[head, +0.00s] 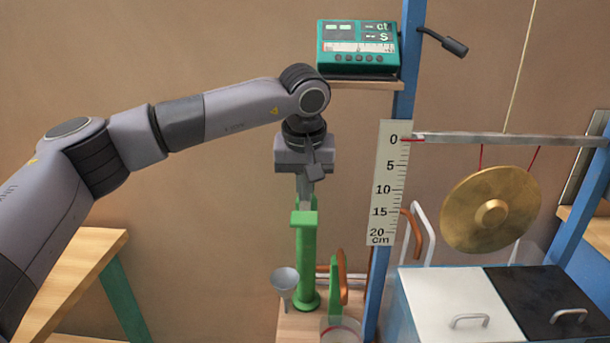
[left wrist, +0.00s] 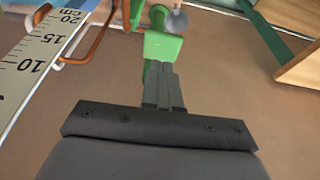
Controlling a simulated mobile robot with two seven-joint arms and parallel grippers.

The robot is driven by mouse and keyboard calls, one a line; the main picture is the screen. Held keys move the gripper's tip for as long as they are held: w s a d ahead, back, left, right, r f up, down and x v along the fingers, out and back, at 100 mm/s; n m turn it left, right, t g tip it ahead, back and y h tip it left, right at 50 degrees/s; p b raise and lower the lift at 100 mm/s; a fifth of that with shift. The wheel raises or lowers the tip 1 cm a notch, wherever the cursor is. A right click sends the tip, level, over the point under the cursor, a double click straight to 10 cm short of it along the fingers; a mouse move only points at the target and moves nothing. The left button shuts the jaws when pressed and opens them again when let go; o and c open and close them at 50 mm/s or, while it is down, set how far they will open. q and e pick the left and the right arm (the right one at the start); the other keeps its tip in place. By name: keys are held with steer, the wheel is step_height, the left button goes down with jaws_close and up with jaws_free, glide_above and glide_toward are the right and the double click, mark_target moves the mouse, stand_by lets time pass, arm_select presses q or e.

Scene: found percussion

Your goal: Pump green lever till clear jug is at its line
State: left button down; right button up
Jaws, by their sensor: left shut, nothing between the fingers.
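A green pump (head: 306,262) stands upright on a small wooden stand, with a flat lighter green top (head: 304,218). I cannot tell for sure which green part is the lever. A second, narrower green piece (head: 340,278) stands just right of it. The clear jug (head: 341,331) is cut off at the bottom edge; a reddish line shows near its rim, and its level cannot be read. My left gripper (head: 305,201) points down, shut and empty, its tips at the green top. In the left wrist view the shut fingers (left wrist: 163,88) reach toward the green top (left wrist: 162,46); contact is unclear. My right gripper is not in view.
A grey funnel (head: 285,280) is left of the pump. A blue post (head: 408,75) with a centimetre scale (head: 388,182) stands right of my gripper. A brass gong (head: 490,210) hangs farther right above a white and black lidded box (head: 457,300). A teal device (head: 357,48) sits above on a shelf.

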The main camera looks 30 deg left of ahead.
mark_target(306, 217)
arm_select(q)
steer(key=x, duration=0.5)
